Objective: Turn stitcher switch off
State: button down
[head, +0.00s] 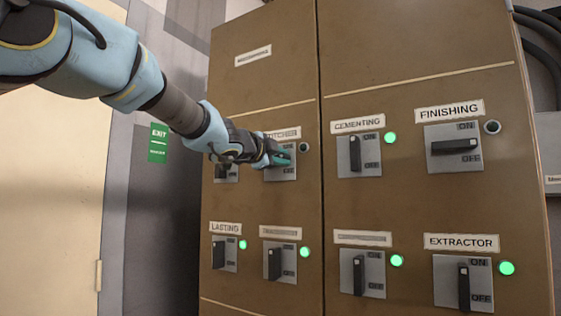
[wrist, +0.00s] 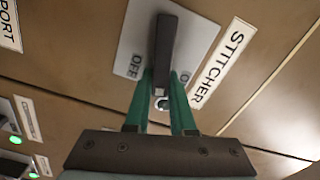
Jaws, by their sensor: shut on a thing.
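The stitcher switch plate (head: 272,175) is on the left cabinet, partly hidden by my gripper. The wrist view shows its black handle (wrist: 165,50) in front of the pale plate (wrist: 135,45), parallel to the lettering, so crosswise on the panel. The STITCHER label (wrist: 221,60) is beside it; in the head view the label (head: 286,133) is partly covered. The lamp (head: 304,147) by the switch is dark. My gripper (head: 285,155) is at the switch, its green fingers (wrist: 161,85) closed on the handle from both sides.
A partly hidden switch (head: 226,172) is just left of my gripper. The lasting switch (head: 219,255) and other lit switches are below. The cementing switch (head: 356,155) is lit; the finishing switch (head: 455,147) is crosswise with a dark lamp. Cables hang at the right.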

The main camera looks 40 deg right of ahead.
jog(key=shift+s+f+m+b, duration=0.1)
jog(key=shift+f+m+b, duration=0.2)
jog(key=shift+m, duration=0.45)
jog(key=shift+f+m+b, duration=0.15)
jog(key=shift+m+b, duration=0.2)
jog(key=shift+m, duration=0.4)
jog(key=c, duration=0.8)
grip_release()
jog(key=shift+o, duration=0.2)
jog(key=b+v, duration=0.1)
jog(key=v, duration=0.9)
jog(key=shift+a, duration=0.4)
